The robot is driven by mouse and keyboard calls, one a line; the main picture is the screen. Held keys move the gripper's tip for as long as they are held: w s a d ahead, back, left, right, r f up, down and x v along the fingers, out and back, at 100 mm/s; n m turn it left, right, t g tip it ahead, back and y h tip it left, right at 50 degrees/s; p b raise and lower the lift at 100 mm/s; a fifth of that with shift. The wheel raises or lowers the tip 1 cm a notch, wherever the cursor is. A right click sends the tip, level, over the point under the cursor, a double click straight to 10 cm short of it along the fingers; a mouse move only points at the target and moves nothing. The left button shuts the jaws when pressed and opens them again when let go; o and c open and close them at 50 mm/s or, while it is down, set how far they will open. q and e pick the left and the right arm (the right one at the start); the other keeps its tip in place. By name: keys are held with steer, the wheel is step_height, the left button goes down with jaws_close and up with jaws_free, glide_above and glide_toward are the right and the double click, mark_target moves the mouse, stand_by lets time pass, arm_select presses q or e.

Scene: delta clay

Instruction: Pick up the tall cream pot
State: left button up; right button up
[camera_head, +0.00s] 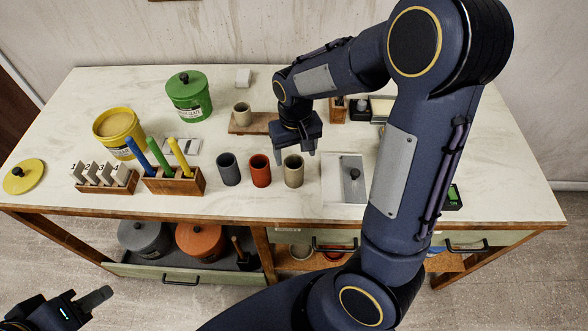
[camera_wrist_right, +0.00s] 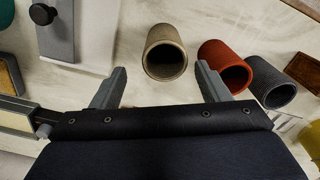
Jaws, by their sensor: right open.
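The tall cream pot (camera_head: 293,172) stands upright on the white worktop, at the right end of a row with a red pot (camera_head: 260,171) and a dark grey pot (camera_head: 229,170). My right gripper (camera_head: 294,149) is open and empty, above and close to the cream pot. In the right wrist view the cream pot (camera_wrist_right: 166,53) shows its open mouth just beyond the gap between the open fingertips (camera_wrist_right: 160,72), with no finger seen touching it. My left gripper (camera_head: 97,298) is at the lower left, away from the worktop; its opening cannot be made out.
A second cream pot (camera_head: 242,112) stands on a wooden board (camera_head: 262,123) behind the row. A pale board with a grey plate (camera_head: 353,178) lies just right of the cream pot. A wooden rack of coloured sticks (camera_head: 174,184) and green and yellow canisters are further left.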

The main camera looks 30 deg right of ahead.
mark_target(294, 167)
steer(key=f, duration=0.3)
steer(key=f+p, duration=0.1)
steer(key=shift+s+a+f, duration=0.3)
steer(key=shift+f, duration=0.55)
steer(key=c, duration=1.1)
